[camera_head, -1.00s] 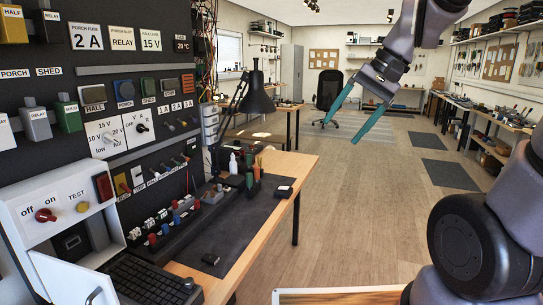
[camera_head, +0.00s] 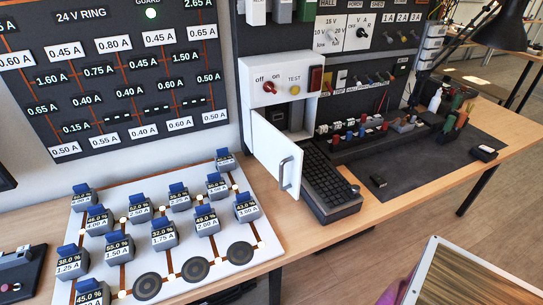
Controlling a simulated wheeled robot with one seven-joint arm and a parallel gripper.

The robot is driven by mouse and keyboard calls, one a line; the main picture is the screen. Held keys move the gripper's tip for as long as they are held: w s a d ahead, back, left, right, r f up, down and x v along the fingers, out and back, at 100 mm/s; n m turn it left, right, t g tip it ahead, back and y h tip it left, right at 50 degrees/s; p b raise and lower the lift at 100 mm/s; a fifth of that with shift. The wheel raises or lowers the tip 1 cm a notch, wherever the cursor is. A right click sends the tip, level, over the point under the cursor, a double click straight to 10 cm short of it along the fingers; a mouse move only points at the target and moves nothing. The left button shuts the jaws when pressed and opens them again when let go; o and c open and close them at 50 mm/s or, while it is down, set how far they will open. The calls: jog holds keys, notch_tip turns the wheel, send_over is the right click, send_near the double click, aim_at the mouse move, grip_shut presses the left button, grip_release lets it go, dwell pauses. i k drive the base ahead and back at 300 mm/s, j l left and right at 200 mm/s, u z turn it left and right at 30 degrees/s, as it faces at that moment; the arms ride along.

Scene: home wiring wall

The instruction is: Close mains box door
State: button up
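The mains box (camera_head: 257,83) is a white box on the wall in the middle of the head view, with a red off/on knob, a yellow test button and a dark red switch on its front. Its white door (camera_head: 268,150) stands open below these, swung out toward me and hinged at the left. The door has a grey bar handle (camera_head: 285,173) near its free edge. The dark inside (camera_head: 289,118) of the box shows behind the door. My gripper is out of the picture.
A black keyboard (camera_head: 325,180) lies close to the door's right side. A white board with several blue-topped blocks (camera_head: 127,193) covers the desk at the left. A dark mat (camera_head: 412,160) lies at the right, and a wood-topped tray (camera_head: 470,280) is at bottom right.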

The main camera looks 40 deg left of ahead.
aim_at(283, 158)
jog(key=u, duration=1.9)
